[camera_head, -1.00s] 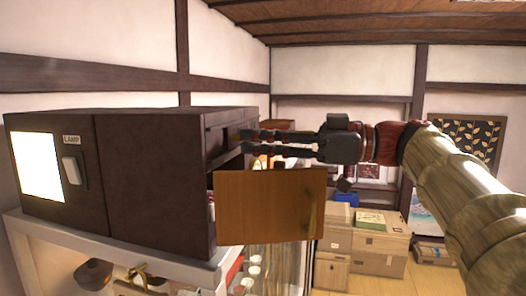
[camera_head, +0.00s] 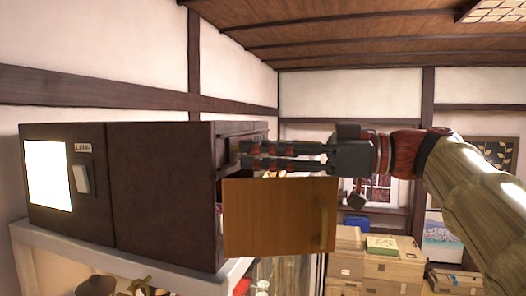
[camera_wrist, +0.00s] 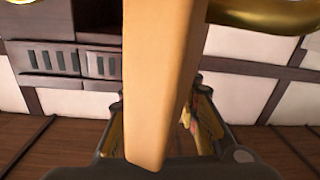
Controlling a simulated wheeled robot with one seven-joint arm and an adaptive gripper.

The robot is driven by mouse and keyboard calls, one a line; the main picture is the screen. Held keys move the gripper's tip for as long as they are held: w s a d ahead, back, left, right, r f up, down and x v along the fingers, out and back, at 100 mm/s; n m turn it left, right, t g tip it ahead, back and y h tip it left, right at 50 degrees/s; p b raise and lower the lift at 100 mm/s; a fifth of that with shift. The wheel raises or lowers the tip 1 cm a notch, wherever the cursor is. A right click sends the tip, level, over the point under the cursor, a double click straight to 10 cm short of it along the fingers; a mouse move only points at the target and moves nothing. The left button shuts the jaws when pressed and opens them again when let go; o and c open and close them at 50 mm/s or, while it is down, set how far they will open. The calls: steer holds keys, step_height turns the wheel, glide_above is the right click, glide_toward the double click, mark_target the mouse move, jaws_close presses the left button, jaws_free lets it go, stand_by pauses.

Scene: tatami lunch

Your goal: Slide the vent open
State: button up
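The vent (camera_wrist: 55,62) shows in the wrist view as a dark slotted strip on the cabinet front at upper left. A second slotted piece (camera_wrist: 102,66) sits beside it. In the head view the vent is on the side of the dark cabinet (camera_head: 160,185) facing mostly away, so its slots cannot be made out. My gripper (camera_head: 241,155) is at the cabinet's front near its top, above the opened wooden door. Its two fingers are apart with nothing seen between them. The door edge hides part of the wrist view, and I cannot tell whether a fingertip touches the vent.
The orange wooden door (camera_head: 270,215) with a brass handle stands open just below my gripper. Its edge (camera_wrist: 160,80) fills the middle of the wrist view. A lamp switch (camera_head: 81,179) is on the cabinet's left face. Boxes (camera_head: 385,262) are stacked beyond.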

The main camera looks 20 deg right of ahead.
steer(key=shift+o, duration=0.4)
steer(key=shift+w, duration=0.1)
steer(key=shift+d, duration=0.15)
steer(key=v, duration=1.2)
steer(key=shift+f, duration=0.1)
